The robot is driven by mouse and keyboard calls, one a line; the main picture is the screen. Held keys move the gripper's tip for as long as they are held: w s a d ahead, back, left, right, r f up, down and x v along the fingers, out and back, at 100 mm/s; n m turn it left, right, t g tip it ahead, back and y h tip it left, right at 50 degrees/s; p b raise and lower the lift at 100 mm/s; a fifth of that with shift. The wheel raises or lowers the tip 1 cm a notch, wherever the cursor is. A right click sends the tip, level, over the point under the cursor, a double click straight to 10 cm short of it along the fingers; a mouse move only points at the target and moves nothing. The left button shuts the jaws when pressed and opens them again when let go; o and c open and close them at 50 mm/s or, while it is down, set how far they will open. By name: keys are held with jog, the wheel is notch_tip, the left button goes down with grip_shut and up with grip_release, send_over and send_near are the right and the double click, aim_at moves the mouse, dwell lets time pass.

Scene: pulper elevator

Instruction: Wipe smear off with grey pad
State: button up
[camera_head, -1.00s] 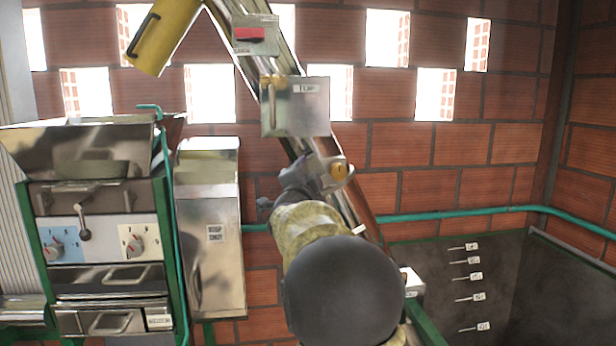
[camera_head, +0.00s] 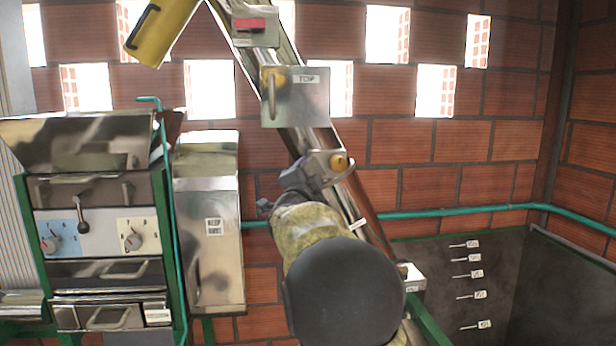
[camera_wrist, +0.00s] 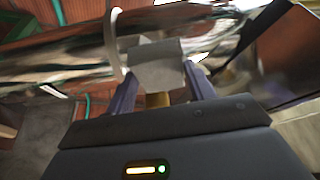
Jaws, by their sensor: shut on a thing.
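My gripper (camera_wrist: 160,95) is shut on the grey pad (camera_wrist: 158,68), which shows between its fingers in the wrist view. In the head view my gripper (camera_head: 298,182) is at the slanted metal elevator tube (camera_head: 362,205), just below the panel labelled TOP (camera_head: 303,97). The pad is mostly hidden there by my arm. I cannot make out the smear.
A steel machine with dials (camera_head: 95,220) and a tall metal box labelled KEEP SHUT (camera_head: 212,262) stand on the left. A teal pipe (camera_head: 455,212) runs along the brick wall. A dark bin with several tags (camera_head: 430,290) is at the right.

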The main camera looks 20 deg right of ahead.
jog(key=shift+r, duration=0.15)
jog(key=shift+r+p, duration=0.8)
jog(key=shift+r, duration=0.25)
jog(key=shift+f, duration=0.2)
jog(key=shift+f+b, duration=0.45)
jog(key=shift+b, duration=0.25)
